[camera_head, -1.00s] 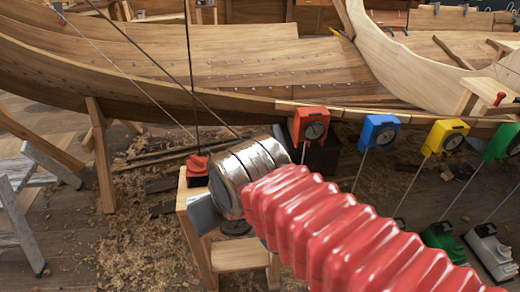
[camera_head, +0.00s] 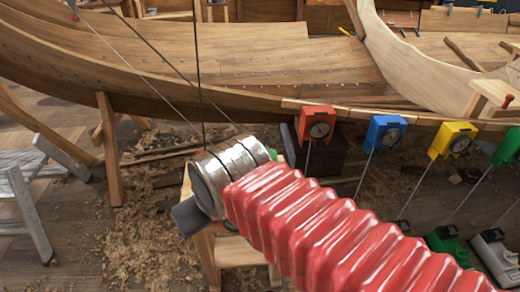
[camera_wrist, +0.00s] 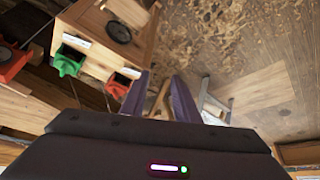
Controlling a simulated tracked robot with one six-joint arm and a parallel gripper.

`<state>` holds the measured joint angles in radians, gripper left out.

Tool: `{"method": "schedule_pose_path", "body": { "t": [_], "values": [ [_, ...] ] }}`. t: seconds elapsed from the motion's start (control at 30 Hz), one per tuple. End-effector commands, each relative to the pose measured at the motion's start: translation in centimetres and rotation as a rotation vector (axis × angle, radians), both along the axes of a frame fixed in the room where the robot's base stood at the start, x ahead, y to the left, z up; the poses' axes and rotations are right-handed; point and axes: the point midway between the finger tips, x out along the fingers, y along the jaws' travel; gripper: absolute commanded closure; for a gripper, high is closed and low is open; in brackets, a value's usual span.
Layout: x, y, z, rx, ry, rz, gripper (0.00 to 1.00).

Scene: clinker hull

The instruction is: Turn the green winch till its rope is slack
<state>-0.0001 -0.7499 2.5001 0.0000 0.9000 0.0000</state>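A green boxy unit (camera_head: 447,243) sits low at the right of the head view, partly behind my red arm. A thin line slants from it up towards a green dial box (camera_head: 508,147) on the hull edge. Another small green piece (camera_head: 275,155) peeks out just right of my metal wrist. In the wrist view a green part (camera_wrist: 68,62) and a red part (camera_wrist: 118,86) sit on a wooden stand (camera_wrist: 95,62). I cannot tell which green thing is the winch. My gripper (camera_wrist: 161,96) has its two dark fingers apart and empty, to the right of these parts.
Red (camera_head: 317,124), blue (camera_head: 385,132) and yellow (camera_head: 452,140) dial boxes line the hull edge, with lines running down. A grey unit (camera_head: 494,258) stands beside the green one. Ropes pass close above my wrist. Wood shavings cover the floor at left.

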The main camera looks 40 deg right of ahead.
Motion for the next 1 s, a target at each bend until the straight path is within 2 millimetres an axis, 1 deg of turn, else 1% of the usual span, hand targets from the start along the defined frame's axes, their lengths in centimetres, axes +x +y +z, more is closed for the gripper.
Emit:
{"method": "schedule_pose_path", "body": {
  "t": [0.37,0.47,0.57,0.67,0.77,0.87,1.0],
  "values": [
    [0.2,-0.1,0.1,0.0,0.0,-0.004,0.72],
    [0.7,-0.5,0.3,0.0,0.003,-0.015,0.72],
    [1.9,-1.2,0.7,0.0,0.01,-0.035,0.72],
    [3.5,-2.5,1.1,0.0,0.016,-0.068,0.72],
    [5.5,-4.2,1.5,0.0,0.024,-0.106,0.72],
    [7.5,-6.2,1.8,0.001,0.033,-0.146,0.72],
    [10.1,-9.3,1.8,0.002,0.043,-0.201,0.72]
  ]
}}
